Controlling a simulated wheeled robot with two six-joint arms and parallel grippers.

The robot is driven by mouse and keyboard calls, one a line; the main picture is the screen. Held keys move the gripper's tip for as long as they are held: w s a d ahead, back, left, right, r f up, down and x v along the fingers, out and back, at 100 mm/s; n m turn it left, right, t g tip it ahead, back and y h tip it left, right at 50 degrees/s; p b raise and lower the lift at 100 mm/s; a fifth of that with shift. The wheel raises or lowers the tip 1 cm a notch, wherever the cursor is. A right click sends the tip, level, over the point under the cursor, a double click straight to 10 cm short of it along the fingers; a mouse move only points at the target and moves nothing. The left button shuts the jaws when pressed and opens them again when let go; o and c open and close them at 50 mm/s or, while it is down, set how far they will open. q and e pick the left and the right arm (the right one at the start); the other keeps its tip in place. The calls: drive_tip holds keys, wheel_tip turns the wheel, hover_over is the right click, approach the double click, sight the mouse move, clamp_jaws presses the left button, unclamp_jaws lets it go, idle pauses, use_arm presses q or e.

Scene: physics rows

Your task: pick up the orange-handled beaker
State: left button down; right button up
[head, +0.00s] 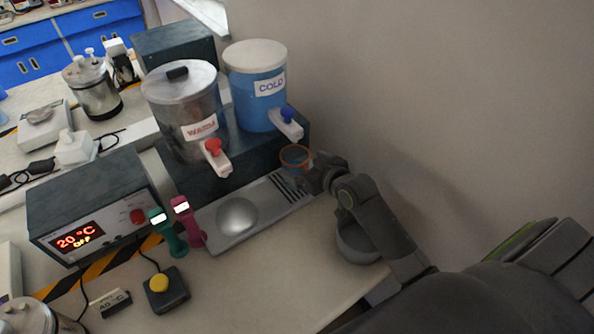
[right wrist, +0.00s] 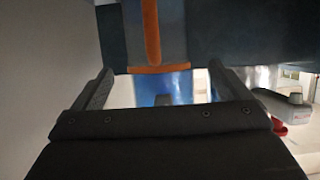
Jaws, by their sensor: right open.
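The orange-handled beaker (head: 296,156) is clear with an orange rim. It stands below the cold dispenser's tap, at the right end of the metal tray (head: 222,243). My right gripper (head: 309,178) is right beside it and hides part of its lower side. In the right wrist view the beaker's orange handle (right wrist: 151,32) points toward me, with an orange edge below it. The open fingers of my right gripper (right wrist: 158,77) lie to either side of the handle's line. I cannot tell whether they touch it. My left gripper is not in view.
The blue cold dispenser (head: 255,105) and steel warm dispenser (head: 180,115) stand on a dark block behind the tray. A grey bowl (head: 357,243) sits under my right arm. The wall is close on the right.

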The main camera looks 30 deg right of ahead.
sight(287, 152)
drive_tip(key=shift+w, duration=0.55)
drive_tip(key=x, duration=0.1)
drive_tip(key=p+x, duration=0.1)
drive_tip(key=x, duration=0.1)
drive_tip(key=shift+w+r, duration=0.15)
drive_tip(key=shift+r, duration=0.15)
drive_tip(key=shift+w+f, duration=0.35)
drive_tip(key=shift+w, duration=0.2)
drive_tip(key=c, duration=1.6)
